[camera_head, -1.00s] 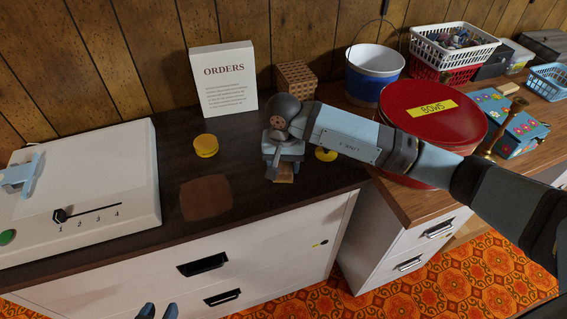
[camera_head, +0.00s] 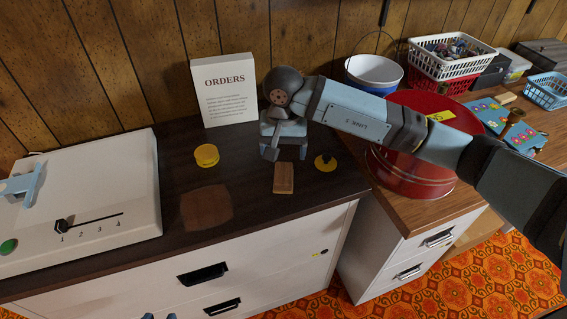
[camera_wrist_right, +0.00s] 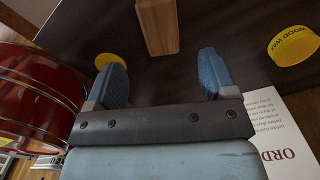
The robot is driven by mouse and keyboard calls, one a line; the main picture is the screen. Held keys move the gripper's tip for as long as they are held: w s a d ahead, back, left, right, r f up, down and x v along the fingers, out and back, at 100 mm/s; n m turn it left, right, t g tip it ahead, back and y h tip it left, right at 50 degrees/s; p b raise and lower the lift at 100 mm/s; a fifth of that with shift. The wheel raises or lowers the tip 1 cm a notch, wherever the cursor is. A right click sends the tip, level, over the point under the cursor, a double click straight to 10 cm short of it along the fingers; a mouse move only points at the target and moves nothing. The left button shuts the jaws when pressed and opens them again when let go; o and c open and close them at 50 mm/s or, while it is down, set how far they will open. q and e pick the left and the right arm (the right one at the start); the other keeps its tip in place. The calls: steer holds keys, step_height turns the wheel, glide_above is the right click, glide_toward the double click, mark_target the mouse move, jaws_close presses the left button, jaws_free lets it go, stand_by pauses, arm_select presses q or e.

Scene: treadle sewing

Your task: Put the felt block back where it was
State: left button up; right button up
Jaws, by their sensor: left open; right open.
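A small wood-brown block (camera_head: 284,178), the only candidate I see for the felt block, lies on the dark cabinet top near its front edge; no felt shows on it. It also shows in the right wrist view (camera_wrist_right: 157,25), beyond the fingertips. My right gripper (camera_head: 283,152) is open and empty, above and behind the block, apart from it. Its two blue fingers (camera_wrist_right: 164,75) are spread in the wrist view. My left gripper (camera_head: 159,317) shows only its fingertips at the bottom edge, apart and with nothing visible between them.
A yellow wood wax tin (camera_head: 206,155) and a lighter brown patch (camera_head: 206,207) are left of the block. A yellow disc (camera_head: 325,163) with a dark centre lies right. The ORDERS sign (camera_head: 226,90) stands behind.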

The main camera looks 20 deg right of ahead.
steer(key=s+a+r+m+g+y, duration=0.35)
steer(key=s+a+m+y, duration=0.65)
steer(key=s+a+y, duration=0.55)
steer(key=w+d+f+n+t+h, duration=0.1)
steer(key=d+f+n+t+h, duration=0.3)
steer(key=n+t, duration=0.8)
steer(key=w+d+f+n+t+h, duration=0.1)
steer(key=d+f+n+t+h, duration=0.4)
steer(key=n, duration=1.2)
steer(key=s+d+f+m+g+h, duration=0.1)
steer(key=s+d+f+m, duration=0.3)
steer(key=s+f+m, duration=0.15)
steer(key=s+d+f+m+g+h, duration=0.1)
steer(key=s+d+f+m+h, duration=0.1)
steer(key=s+d+f+m, duration=0.4)
arm_select(q)
step_height(320, 180, up, 16)
steer(key=s+a+p, duration=0.1)
steer(key=p, duration=2.3)
steer(key=shift+s+a+r+g+y, duration=0.2)
steer(key=shift+a+g+y, duration=0.1)
steer(key=shift+a+y, duration=0.1)
arm_select(e)
step_height(320, 180, up, 15)
steer(key=shift+r+g, duration=0.15)
steer(key=shift+g, duration=0.2)
